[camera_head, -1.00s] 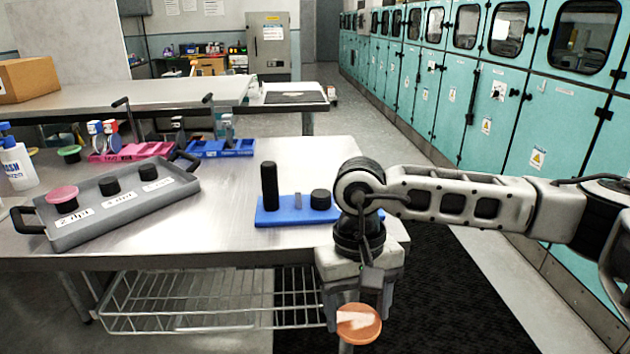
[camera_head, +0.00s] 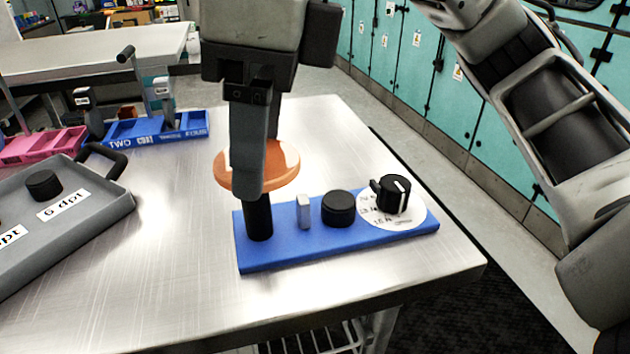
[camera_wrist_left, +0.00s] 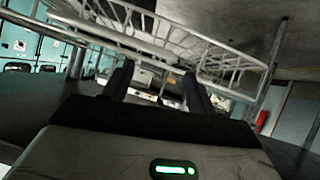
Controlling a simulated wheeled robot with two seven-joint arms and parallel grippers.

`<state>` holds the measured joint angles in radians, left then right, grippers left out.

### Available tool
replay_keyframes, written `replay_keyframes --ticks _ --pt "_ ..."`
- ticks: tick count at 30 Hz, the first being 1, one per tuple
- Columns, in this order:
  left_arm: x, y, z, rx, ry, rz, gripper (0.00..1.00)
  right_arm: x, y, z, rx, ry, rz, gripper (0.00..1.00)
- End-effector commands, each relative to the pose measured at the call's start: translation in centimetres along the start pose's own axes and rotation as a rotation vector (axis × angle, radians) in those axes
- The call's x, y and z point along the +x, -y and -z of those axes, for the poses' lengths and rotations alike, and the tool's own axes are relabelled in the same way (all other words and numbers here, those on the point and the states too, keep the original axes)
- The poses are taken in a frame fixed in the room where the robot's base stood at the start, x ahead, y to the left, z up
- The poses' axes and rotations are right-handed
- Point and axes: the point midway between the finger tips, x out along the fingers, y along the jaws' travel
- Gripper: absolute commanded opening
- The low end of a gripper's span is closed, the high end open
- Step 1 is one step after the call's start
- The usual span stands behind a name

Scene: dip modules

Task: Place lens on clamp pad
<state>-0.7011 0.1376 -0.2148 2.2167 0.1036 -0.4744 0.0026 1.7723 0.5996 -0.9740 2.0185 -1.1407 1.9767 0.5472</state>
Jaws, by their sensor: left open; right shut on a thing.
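The lens is an orange disc (camera_head: 285,160) in the head view. My right gripper (camera_head: 258,165) points down and is shut on it, with a finger covering part of the disc. The lens is above a blue base (camera_head: 290,252) and, in the picture, overlaps the top of a tall black post (camera_head: 258,218). I cannot tell whether they touch. The base also bears a small grey block (camera_head: 304,211), a short black round pad (camera_head: 338,208) and a black knob (camera_head: 395,193) on a white dial. My left gripper (camera_wrist_left: 158,88) is open and empty in the left wrist view.
A grey tray (camera_head: 60,232) with a black stub (camera_head: 43,185) and dpt labels lies at the left. Blue (camera_head: 180,128) and pink (camera_head: 45,145) holders stand behind it. The steel table (camera_head: 180,260) is clear around the base. A wire rack (camera_wrist_left: 150,35) shows in the left wrist view.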

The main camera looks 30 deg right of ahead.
Motion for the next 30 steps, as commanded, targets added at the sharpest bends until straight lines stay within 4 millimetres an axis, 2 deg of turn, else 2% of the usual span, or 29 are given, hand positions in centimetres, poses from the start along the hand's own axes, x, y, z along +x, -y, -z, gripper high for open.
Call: replay_keyframes --ticks 5,8,16,21,30 --pt "-0.1 -0.1 0.2 -0.004 -0.008 -0.002 0.57 -0.2 0.1 0.6 0.085 -0.001 0.012 0.41" --pt "-0.1 -0.1 0.1 -0.005 -0.006 -0.002 0.57 0.3 1.5 1.8 0.095 -0.002 0.010 0.41" --pt "-0.1 -0.1 -0.1 -0.006 -0.002 -0.002 0.57 2.8 7.1 5.9 0.098 -0.004 0.009 0.41" --pt "0.2 0.0 -0.5 -0.004 -0.002 -0.001 0.57 5.8 9.3 7.7 0.092 -0.004 0.009 0.41" --pt "0.2 0.0 -0.5 -0.002 -0.006 -0.001 0.57 7.7 10.8 8.9 0.087 -0.001 0.011 0.41"
